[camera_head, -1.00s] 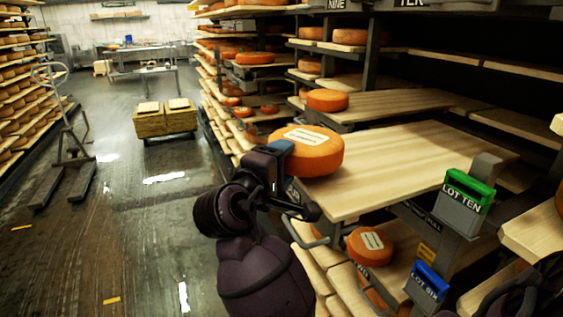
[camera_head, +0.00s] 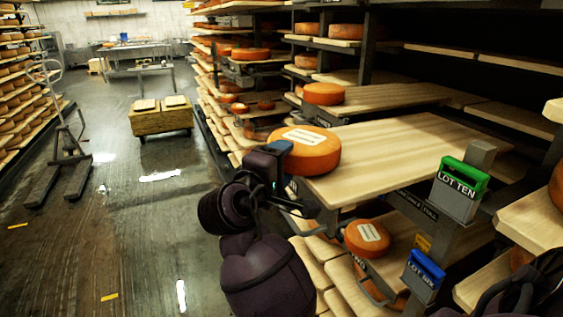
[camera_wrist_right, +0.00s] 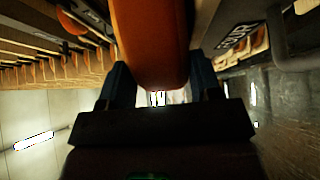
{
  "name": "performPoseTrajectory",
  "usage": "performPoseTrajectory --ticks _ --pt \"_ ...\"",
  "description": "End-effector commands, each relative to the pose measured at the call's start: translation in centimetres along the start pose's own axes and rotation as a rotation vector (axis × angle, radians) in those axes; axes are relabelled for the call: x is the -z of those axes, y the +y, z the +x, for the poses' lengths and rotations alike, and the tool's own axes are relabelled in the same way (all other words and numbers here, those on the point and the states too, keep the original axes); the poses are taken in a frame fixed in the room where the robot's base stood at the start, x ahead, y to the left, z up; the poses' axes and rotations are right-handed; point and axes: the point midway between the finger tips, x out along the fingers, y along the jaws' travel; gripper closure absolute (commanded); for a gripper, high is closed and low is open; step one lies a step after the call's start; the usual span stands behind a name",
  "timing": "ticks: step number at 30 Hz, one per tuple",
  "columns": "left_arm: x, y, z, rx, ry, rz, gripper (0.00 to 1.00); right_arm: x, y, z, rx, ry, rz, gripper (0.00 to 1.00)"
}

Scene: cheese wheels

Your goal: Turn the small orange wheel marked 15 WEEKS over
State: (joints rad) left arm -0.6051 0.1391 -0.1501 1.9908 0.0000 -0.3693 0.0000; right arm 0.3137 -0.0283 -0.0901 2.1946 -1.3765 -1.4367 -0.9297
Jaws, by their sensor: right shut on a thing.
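An orange cheese wheel (camera_head: 318,158) with a pale label on top lies flat at the left edge of a pulled-out wooden board. The label is too small to read. My right gripper (camera_head: 281,150) is shut on the wheel's near left rim. In the right wrist view the rim of the orange wheel (camera_wrist_right: 150,45) stands between the two blue fingers (camera_wrist_right: 158,85). A smaller orange wheel (camera_head: 362,245), also with a pale label, lies on a lower board. Its marking cannot be read either. My left gripper is not in view.
The wooden board (camera_head: 400,150) is bare right of the held wheel. Another wheel (camera_head: 323,94) sits on a board behind. A green LOT TEN box (camera_head: 460,182) and a blue LOT SIX box (camera_head: 424,275) hang at right. The aisle floor (camera_head: 130,230) at left is open.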

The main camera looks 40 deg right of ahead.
Motion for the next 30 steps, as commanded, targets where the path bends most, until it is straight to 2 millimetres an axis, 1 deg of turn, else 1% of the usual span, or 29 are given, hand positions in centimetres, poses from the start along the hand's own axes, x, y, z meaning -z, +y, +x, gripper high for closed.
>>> performPoseTrajectory --ticks 2,17,18,20,21,23,30 --pt "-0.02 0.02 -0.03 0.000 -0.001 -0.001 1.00 -0.01 0.22 -0.03 -0.006 0.001 0.003 0.99" --pt "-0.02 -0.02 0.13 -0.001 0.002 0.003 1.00 -0.02 -0.25 -0.03 -0.005 0.000 0.002 0.99" --pt "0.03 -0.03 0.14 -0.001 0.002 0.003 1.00 -0.02 -0.22 -0.03 -0.005 0.000 0.002 0.36" --pt "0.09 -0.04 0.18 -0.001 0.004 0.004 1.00 -0.02 -0.23 -0.02 -0.005 0.000 0.002 0.27" --pt "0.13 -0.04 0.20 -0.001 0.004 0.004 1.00 -0.01 -0.25 -0.02 -0.004 0.000 0.002 0.20" --pt "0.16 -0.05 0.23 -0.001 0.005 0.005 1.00 -0.01 -0.28 -0.02 -0.003 0.000 0.001 0.12" --pt "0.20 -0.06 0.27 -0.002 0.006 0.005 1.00 0.01 -0.57 0.01 0.004 -0.001 -0.002 0.12"
